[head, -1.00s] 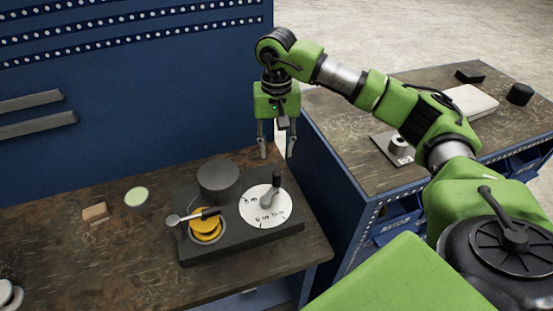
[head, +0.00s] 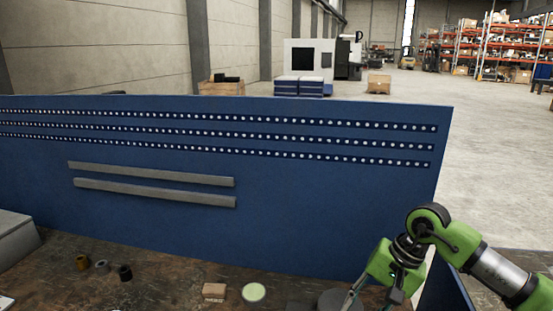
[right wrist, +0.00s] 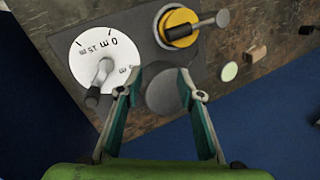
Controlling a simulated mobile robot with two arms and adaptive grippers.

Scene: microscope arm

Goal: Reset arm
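In the right wrist view a dark base plate (right wrist: 133,22) carries a white lettered dial (right wrist: 85,50) with a grey lever (right wrist: 97,80). It also carries a yellow round part (right wrist: 178,22) with a dark-handled lever (right wrist: 208,22), and a dark grey cylinder (right wrist: 165,95). My right gripper (right wrist: 158,88) is open and empty, its fingers apart over the cylinder in the picture; I cannot tell the height between them. In the head view my right gripper (head: 370,294) is cut off by the bottom edge, beside the cylinder's top (head: 335,299). My left gripper is not in view.
A blue perforated panel (head: 300,220) with two grey bars (head: 155,182) stands behind the brown table (head: 160,285). A small tan block (head: 214,291), a pale green disc (head: 253,292) and several small rings (head: 102,267) lie on the table.

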